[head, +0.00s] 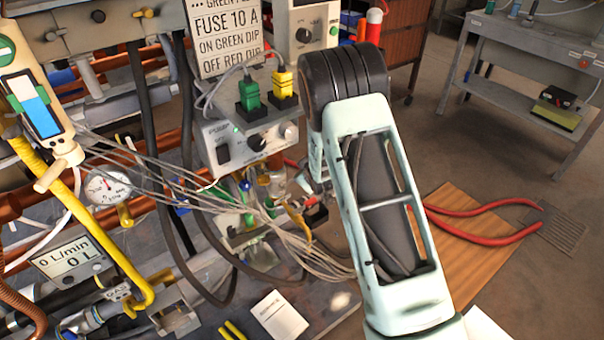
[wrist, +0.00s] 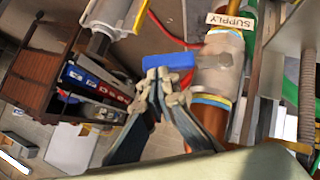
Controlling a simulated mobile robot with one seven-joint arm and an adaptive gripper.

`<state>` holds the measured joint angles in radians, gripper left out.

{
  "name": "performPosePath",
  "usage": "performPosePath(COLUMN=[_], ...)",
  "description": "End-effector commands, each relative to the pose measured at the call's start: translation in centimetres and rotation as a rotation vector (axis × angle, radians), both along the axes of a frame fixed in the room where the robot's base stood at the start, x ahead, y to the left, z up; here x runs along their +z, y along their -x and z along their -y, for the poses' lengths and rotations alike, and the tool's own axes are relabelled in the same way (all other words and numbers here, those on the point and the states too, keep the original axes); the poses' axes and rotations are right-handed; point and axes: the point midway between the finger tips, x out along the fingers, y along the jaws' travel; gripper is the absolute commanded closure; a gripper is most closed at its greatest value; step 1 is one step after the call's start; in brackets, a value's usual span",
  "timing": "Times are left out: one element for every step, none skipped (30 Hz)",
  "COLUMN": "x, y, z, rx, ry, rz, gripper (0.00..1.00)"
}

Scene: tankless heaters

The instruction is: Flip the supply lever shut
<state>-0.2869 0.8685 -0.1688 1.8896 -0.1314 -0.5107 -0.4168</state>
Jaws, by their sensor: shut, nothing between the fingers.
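The blue supply lever (wrist: 168,61) shows in the wrist view, sticking out to the left from a metal valve body (wrist: 218,65). A tag reading SUPPLY (wrist: 231,20) is above the valve. My gripper (wrist: 160,82) is shut and empty, its fingertips right at the lower edge of the lever. I cannot tell whether they touch it. In the head view my pale arm fills the middle right, and I cannot make out the gripper or the supply lever there.
In the head view, a pressure gauge (head: 107,188) and a yellow pipe (head: 85,235) are at left. Loose grey wires (head: 215,200) hang across the middle. A control box (head: 245,145) sits behind them. A copper pipe (wrist: 238,125) runs below the valve in the wrist view.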

Motion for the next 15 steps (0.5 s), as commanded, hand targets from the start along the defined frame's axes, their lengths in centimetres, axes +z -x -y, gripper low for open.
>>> performPosePath(x=[-0.6, -0.8, -1.0, -1.1, -1.2, -1.4, -1.5, -1.6, -1.8, -1.8, -1.9, -2.0, -2.1, -2.1, -2.2], y=[-0.3, -0.4, -0.5, -0.5, -0.6, -0.6, -0.7, -0.7, -0.7, -0.8, -0.8, -0.8, -0.9, -0.9, -0.9], z=[0.3, 0.4, 0.5, 0.6, 0.7, 0.8, 0.9, 0.9, 1.0, 1.1, 1.2, 1.2, 1.3, 1.3, 1.3], rx=[-0.002, -0.002, -0.002, -0.002, -0.002, -0.002, -0.002, -0.002, -0.002, -0.002, -0.003, -0.003, -0.003, -0.003, -0.003], ry=[-0.001, -0.001, -0.001, -0.001, -0.001, -0.001, -0.001, 0.0, 0.0, 0.0, 0.0, 0.0, 0.0, 0.0, 0.0], rz=[0.005, 0.005, 0.005, 0.005, 0.003, 0.003, 0.003, 0.003, 0.003, 0.003, 0.003, 0.003, 0.003, 0.003, 0.003], gripper=[1.0, 1.0, 1.0, 1.0, 1.0, 1.0, 1.0, 1.0, 1.0, 1.0, 1.0, 1.0, 1.0, 1.0, 1.0])
